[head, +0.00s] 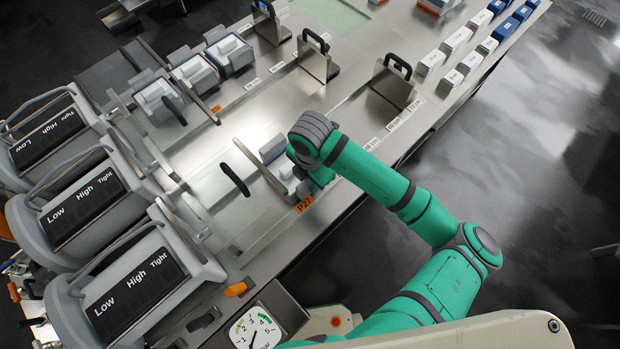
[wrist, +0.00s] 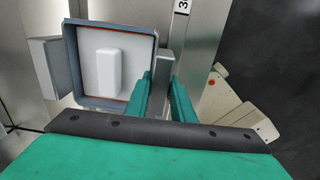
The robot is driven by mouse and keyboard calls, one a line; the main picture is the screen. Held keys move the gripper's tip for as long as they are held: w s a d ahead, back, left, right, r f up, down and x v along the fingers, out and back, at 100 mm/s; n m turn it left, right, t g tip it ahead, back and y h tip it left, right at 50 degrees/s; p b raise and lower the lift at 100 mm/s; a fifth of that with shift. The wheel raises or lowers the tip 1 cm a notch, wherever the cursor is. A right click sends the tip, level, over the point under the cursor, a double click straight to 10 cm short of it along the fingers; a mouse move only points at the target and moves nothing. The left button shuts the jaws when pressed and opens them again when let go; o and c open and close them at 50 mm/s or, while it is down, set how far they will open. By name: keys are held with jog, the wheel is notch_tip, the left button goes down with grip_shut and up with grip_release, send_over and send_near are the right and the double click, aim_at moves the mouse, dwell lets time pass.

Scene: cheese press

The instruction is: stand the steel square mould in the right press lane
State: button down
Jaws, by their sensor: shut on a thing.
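A square mould with a grey rim and a white lid with a raised block shows in the wrist view (wrist: 88,95). In the head view it is partly hidden by my arm (head: 284,172), on the steel table by the orange P27 tag. My gripper (wrist: 164,90) has its two green fingers on either side of a small grey tab on the mould's right side, and is shut on it. In the head view my gripper (head: 318,178) is mostly hidden behind my wrist. I cannot tell whether the mould touches the table.
Presses marked Low, High, Tight (head: 135,285) stand at the left. Several similar moulds (head: 195,72) stand in the farther lane. Upright plates with black handles (head: 392,85) stand along the table. A dark handle (head: 233,180) lies left of the held mould. White and blue blocks (head: 455,40) line the far right edge.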

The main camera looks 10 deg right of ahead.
jog(key=c, duration=1.4)
grip_release()
jog(key=shift+c, duration=0.2)
notch_tip(320, 180, up, 21)
jog(key=shift+d+f, duration=0.1)
dwell(0.3)
